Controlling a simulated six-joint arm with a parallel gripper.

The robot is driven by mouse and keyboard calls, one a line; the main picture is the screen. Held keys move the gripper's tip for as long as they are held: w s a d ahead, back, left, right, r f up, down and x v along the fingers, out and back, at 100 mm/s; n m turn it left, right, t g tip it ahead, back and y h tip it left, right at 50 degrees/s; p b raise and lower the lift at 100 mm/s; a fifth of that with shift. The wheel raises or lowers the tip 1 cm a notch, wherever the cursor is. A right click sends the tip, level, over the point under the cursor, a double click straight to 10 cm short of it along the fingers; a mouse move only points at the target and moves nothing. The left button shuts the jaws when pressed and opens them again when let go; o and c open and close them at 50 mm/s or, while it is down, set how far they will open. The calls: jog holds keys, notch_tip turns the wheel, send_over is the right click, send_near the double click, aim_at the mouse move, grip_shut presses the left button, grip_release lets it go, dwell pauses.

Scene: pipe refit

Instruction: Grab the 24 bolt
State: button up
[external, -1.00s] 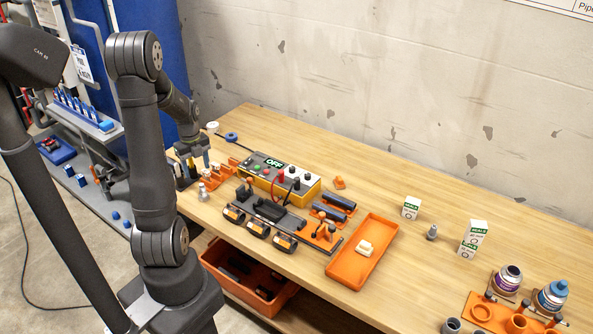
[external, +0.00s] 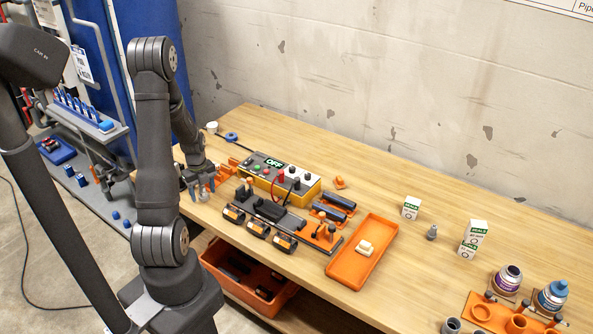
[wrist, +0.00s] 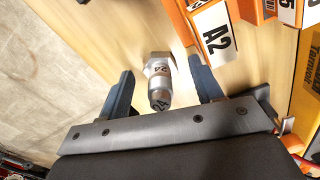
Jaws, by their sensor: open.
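The 24 bolt (wrist: 160,80) is a silver metal bolt with a hex head, marked "24", seen in the wrist view. It stands on the wooden table between the two fingers of my gripper (wrist: 162,92). The fingers are open, with a visible gap on each side of the bolt. In the external view my gripper (external: 198,188) is low at the left end of the table, and the bolt is largely hidden there by the fingers.
The yellow power box reading OFF (external: 280,178) and the black pipe assembly (external: 270,212) stand to the right of my gripper. An orange tray (external: 350,270) lies further right.

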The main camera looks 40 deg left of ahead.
jog(key=c, duration=1.2)
jog(key=shift+c, duration=0.2)
jog(key=shift+r, duration=0.1)
